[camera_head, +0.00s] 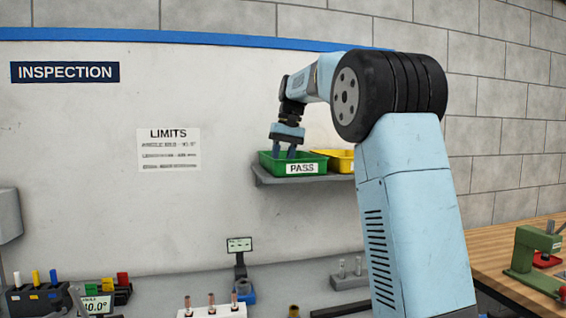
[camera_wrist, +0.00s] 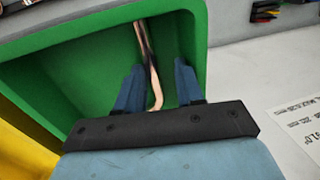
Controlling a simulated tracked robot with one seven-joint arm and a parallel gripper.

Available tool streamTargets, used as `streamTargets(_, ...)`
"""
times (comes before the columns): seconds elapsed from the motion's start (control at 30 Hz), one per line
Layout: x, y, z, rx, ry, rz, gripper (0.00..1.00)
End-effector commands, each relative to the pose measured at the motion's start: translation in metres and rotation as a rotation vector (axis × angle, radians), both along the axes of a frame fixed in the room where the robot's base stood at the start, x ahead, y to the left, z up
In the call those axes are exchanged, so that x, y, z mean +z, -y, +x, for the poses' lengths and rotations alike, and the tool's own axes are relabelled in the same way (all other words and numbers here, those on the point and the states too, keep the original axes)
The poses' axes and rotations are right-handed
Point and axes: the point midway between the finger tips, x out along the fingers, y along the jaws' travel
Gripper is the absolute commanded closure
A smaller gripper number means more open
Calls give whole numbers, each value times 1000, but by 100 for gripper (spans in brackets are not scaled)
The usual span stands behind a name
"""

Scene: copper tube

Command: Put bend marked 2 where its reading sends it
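My gripper (camera_head: 288,153) is low over the green bin labelled PASS (camera_head: 268,165) on the wall shelf, fingers pointing down into it. In the wrist view my gripper's two blue fingers (camera_wrist: 159,68) stand apart inside the green bin (camera_wrist: 90,75). A copper bend (camera_wrist: 146,42) lies in the bin between them, with a visible gap to the right finger. No number can be read on this bend. The limits sheet (camera_head: 168,149) hangs on the wall; its small lines are mostly unreadable.
A yellow bin (camera_head: 341,160) stands beside the green one on the shelf (camera_head: 262,178). Below, a white rack (camera_head: 212,312) holds several upright copper pieces. A small display (camera_head: 239,245) stands behind it. A green press (camera_head: 530,258) is on the wooden bench at right.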

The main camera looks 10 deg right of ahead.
Motion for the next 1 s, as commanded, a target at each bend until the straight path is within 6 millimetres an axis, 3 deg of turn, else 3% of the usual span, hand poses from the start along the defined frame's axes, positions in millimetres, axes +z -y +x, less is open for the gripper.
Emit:
streamTargets(0.23,10,3,1,-2,-1,-1,59)
streamTargets(0.7,89,17,0,0,1,-1,59)
streamTargets(1.0,114,21,-1,0,-1,0,59)
